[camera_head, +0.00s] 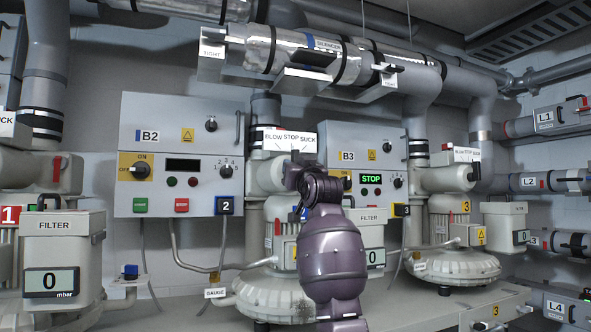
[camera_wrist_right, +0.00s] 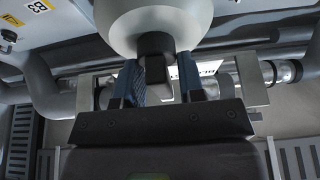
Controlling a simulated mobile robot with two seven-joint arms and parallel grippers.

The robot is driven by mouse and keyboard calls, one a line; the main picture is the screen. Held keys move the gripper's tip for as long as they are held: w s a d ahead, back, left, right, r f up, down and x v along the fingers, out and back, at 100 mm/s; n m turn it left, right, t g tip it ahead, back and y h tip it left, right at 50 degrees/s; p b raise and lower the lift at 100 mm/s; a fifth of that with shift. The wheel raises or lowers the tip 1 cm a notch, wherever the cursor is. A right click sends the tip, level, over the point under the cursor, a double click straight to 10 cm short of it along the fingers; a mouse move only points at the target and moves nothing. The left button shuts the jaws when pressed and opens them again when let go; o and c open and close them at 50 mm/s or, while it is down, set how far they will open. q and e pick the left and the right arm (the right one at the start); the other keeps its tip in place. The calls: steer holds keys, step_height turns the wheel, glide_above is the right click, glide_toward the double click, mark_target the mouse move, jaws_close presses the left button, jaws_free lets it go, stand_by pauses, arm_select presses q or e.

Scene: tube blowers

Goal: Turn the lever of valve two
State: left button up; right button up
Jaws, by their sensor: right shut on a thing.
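The pale valve body (camera_head: 264,177) of blower two stands right of panel B2, under a plate (camera_head: 290,140) reading BLOW STOP SUCK. My purple right arm covers the front of this valve, so its lever is hidden in the head view. In the right wrist view, the two blue fingers of my right gripper (camera_wrist_right: 158,78) are shut on the dark lever (camera_wrist_right: 155,50), one finger on each side. The lever sits against the rounded pale valve body (camera_wrist_right: 150,18). My left gripper is not in view.
Panel B2 (camera_head: 180,150) is left of my arm. Panel B3 (camera_head: 365,150) is to the right, its display reading STOP. Another valve (camera_head: 445,178) stands further right. Filter units (camera_head: 62,250) and large pipes (camera_head: 330,55) surround the space.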

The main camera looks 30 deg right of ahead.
steer(key=o, duration=0.6)
steer(key=shift+f, duration=0.1)
arm_select(q)
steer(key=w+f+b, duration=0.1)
steer(key=b, duration=0.2)
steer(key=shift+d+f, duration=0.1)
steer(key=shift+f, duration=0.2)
arm_select(e)
steer(key=v, duration=1)
steer(key=shift+s+a+f, duration=0.1)
steer(key=shift+s, duration=0.3)
